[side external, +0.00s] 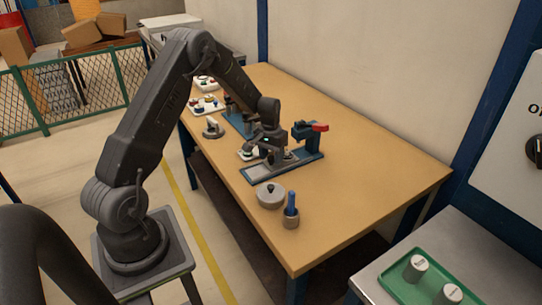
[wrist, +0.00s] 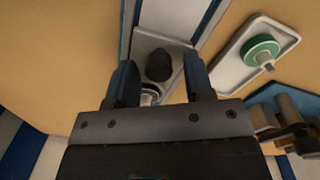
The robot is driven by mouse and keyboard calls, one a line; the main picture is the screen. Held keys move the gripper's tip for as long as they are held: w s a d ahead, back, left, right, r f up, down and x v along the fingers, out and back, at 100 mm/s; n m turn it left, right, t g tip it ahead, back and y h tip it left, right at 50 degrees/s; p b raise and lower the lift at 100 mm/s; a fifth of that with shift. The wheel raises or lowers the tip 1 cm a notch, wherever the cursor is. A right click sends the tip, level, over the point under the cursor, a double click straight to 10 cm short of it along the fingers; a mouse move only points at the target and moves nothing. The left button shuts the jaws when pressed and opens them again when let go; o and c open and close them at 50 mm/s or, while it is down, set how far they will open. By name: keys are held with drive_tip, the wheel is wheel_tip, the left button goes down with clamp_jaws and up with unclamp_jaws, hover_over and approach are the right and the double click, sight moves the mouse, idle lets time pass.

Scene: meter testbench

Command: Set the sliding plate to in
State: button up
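The sliding plate (wrist: 143,42) shows in the wrist view as a light grey plate between blue rails, with a dark knob (wrist: 158,65) standing on it. My gripper (wrist: 160,82) is open, its two fingers on either side of the knob with gaps to it. In the side view my gripper (side external: 268,157) is low over the blue-edged fixture (side external: 310,160), and it and my wrist hide much of the plate. A shiny round part (wrist: 150,94) shows between the fingers, partly hidden.
A white tray (wrist: 231,72) with a green round part (wrist: 260,50) lies to the right in the wrist view. A blue post with a red handle (side external: 320,127) stands on the fixture. The table's right side is clear.

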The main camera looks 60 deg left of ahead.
drive_tip(key=shift+o, duration=0.3)
wheel_tip(320, 180, up, 14)
drive_tip(key=shift+a, duration=0.2)
drive_tip(key=shift+s+f, duration=0.1)
drive_tip(key=s+d+f+n+t+y, duration=0.2)
drive_tip(key=s+d+n+t+y, duration=0.1)
drive_tip(key=s+d+n+y, duration=0.15)
drive_tip(key=shift+m+h, duration=0.45)
drive_tip(key=x, duration=1.3)
drive_tip(key=shift+w+a+r, duration=0.1)
drive_tip(key=shift+w+r, duration=0.1)
drive_tip(key=shift+w, duration=0.2)
clamp_jaws()
